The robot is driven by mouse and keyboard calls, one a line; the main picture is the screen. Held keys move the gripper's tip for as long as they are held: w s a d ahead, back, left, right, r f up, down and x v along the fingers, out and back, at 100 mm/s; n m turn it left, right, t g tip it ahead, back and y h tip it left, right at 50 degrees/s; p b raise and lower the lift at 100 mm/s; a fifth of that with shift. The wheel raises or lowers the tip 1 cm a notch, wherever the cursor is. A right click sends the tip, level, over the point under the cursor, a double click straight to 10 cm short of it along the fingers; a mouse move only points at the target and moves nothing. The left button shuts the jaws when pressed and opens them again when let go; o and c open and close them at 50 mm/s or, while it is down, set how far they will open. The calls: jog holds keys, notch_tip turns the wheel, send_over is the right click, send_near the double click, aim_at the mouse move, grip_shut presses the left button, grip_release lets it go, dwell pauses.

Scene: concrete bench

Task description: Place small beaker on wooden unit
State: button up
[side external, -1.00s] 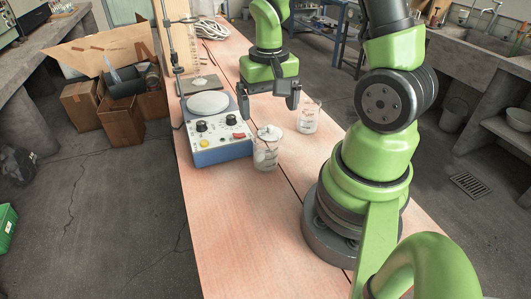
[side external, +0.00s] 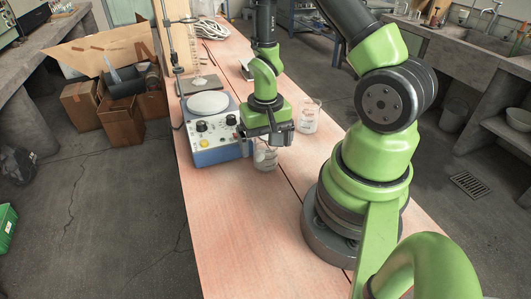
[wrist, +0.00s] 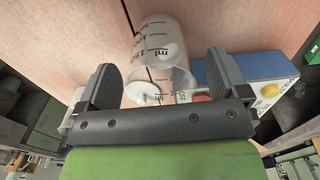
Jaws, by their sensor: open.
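A clear glass beaker with printed graduations (side external: 265,158) stands upright on the bench in front of the hotplate's right corner. My gripper (side external: 267,141) is open and low over its top, covering the rim in the side view. In the wrist view the beaker (wrist: 163,45) shows between and beyond the two spread fingers (wrist: 165,82), with a white rounded piece at its mouth. I cannot tell whether a finger touches the glass. A second clear beaker (side external: 308,117) stands behind and to the right. A pale wooden upright piece (side external: 175,45) stands at the bench's far left; I cannot tell if it is the wooden unit.
A blue-and-white hotplate (side external: 213,142) with a round plate stands close left of the beaker; its blue side also shows in the wrist view (wrist: 258,68). A metal stand with glassware (side external: 197,80) is behind it. The bench front (side external: 230,235) is clear.

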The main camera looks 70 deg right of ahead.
jog(key=c, duration=1.1)
jog(key=shift+c, duration=0.2)
notch_tip(320, 180, up, 9)
jog(key=w+d+r+m, duration=0.1)
jog(key=w+d+m, duration=0.5)
jog(key=d, duration=0.5)
jog(key=w+d+m, duration=0.2)
jog(key=d+m, duration=0.1)
jog(key=d, duration=0.7)
jog(key=f, duration=0.9)
jog(key=shift+s+f, duration=0.25)
jog(key=shift+f, duration=0.1)
